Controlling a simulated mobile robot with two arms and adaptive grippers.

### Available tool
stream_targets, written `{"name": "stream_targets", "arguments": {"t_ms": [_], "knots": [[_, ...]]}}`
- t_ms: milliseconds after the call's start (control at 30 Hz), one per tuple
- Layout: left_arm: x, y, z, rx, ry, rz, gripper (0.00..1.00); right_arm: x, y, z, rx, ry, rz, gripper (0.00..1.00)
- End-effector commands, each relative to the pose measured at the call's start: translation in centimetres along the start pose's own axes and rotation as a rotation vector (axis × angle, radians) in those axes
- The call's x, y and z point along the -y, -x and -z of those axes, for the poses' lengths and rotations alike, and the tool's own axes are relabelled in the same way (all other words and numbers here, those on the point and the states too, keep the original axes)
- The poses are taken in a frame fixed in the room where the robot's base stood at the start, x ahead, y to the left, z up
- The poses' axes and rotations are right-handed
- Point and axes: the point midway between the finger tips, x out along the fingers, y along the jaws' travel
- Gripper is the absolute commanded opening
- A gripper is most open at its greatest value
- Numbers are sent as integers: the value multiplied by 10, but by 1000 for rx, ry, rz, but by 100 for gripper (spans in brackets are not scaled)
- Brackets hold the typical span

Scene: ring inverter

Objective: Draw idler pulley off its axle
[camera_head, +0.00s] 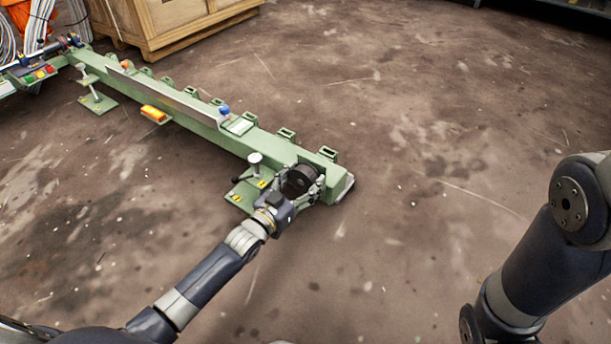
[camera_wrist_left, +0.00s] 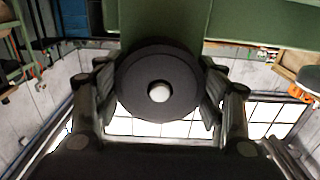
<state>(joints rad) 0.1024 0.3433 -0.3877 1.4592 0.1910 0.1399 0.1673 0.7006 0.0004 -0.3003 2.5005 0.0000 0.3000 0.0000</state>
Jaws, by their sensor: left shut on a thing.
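The idler pulley (camera_head: 299,181) is a black disc at the near end of the green beam, on its near side. In the left wrist view the pulley (camera_wrist_left: 134,88) faces the camera, with the light end of the axle (camera_wrist_left: 159,92) showing in its central hole. My left gripper (camera_head: 305,186) is at the pulley, and its fingers lie on either side of the rim in the wrist view, shut on it. The pulley still sits around the axle there. My right arm shows at the right edge, but its gripper is out of view.
The green beam (camera_head: 190,112) runs from upper left to the centre, with an orange block (camera_head: 154,114) and a blue knob (camera_head: 224,110) along it. A small post (camera_head: 255,163) stands beside the pulley. A wooden crate (camera_head: 180,18) is at the back. The floor right of the beam is clear.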

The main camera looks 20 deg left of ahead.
Motion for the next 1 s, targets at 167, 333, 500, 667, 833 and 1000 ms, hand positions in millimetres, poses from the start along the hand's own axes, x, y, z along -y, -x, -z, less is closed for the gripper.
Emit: {"name": "stream_targets", "arguments": {"t_ms": [167, 333, 500, 667, 833, 1000], "knots": [[0, 5, 2, -3, -1, 0, 35, -1, -4, -2, 0, 0, 0, 42], [0, 10, 2, -3, -1, 0, 35, -2, -7, -3, 1, 0, 0, 42], [0, 15, 2, -3, -1, 0, 35, -2, -10, -4, 1, 1, 0, 42], [0, 20, 2, -2, -1, 0, 35, -3, -13, -5, 1, 1, 0, 42], [0, 24, 2, -2, -1, 0, 35, -4, -16, -6, 1, 1, 0, 42], [0, 30, 2, -2, 0, 0, 35, -4, -18, -7, 1, 0, 0, 42]]}}
